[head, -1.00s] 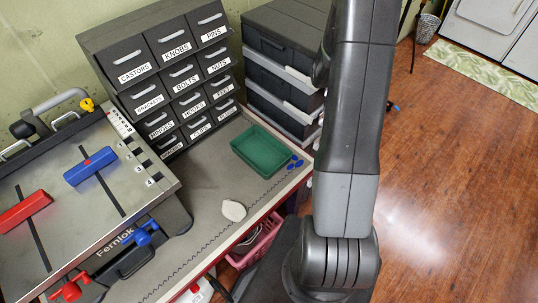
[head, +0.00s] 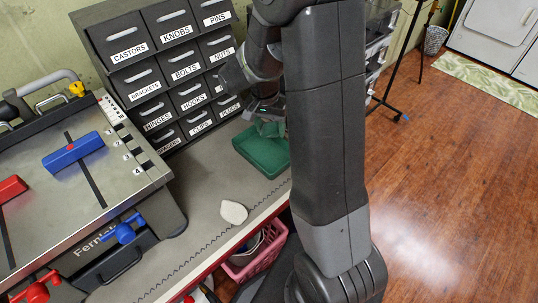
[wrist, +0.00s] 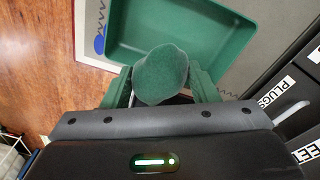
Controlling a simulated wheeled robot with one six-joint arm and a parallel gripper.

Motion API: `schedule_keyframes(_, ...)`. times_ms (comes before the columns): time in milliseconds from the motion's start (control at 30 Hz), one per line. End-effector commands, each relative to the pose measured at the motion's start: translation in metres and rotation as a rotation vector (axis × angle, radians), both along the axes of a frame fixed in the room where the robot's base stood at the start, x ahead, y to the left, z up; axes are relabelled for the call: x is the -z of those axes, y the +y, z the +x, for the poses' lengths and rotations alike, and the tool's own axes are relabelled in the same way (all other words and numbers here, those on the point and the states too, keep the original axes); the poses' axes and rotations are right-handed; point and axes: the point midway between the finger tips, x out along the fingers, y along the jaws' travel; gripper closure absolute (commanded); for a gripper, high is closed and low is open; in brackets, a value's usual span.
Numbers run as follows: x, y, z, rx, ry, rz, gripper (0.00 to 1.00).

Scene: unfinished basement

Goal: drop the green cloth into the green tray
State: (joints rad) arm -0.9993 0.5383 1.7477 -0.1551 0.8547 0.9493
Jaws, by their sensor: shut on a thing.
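The green cloth (wrist: 160,76) is a bunched lump between the fingers of my gripper (wrist: 162,88) in the wrist view. My gripper is shut on it. The green tray (wrist: 238,48) lies just beyond the cloth there, and its visible floor is bare. In the head view the tray (head: 262,155) stands on the bench near its right edge. My gripper (head: 267,118) is above the tray's back part, with a bit of green cloth (head: 270,129) showing. My arm hides part of this area, and I cannot tell the exact height.
Labelled drawers (head: 170,75) stand right behind the tray. A whitish lump (head: 233,212) lies on the bench (head: 190,255) in front of the tray. A grey clamping table (head: 85,170) with blue and red blocks is at left. A pink basket (head: 262,255) is below the bench edge.

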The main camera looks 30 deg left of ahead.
Motion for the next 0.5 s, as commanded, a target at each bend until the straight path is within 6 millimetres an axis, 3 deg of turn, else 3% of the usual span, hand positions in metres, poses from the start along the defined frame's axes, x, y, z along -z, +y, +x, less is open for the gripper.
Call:
schedule_keyframes(167, 0.010, 0.000, -0.001, 0.000, 0.000, 0.000, 0.68)
schedule_keyframes(500, 0.050, 0.000, -0.001, -0.001, 0.001, -0.001, 0.68)
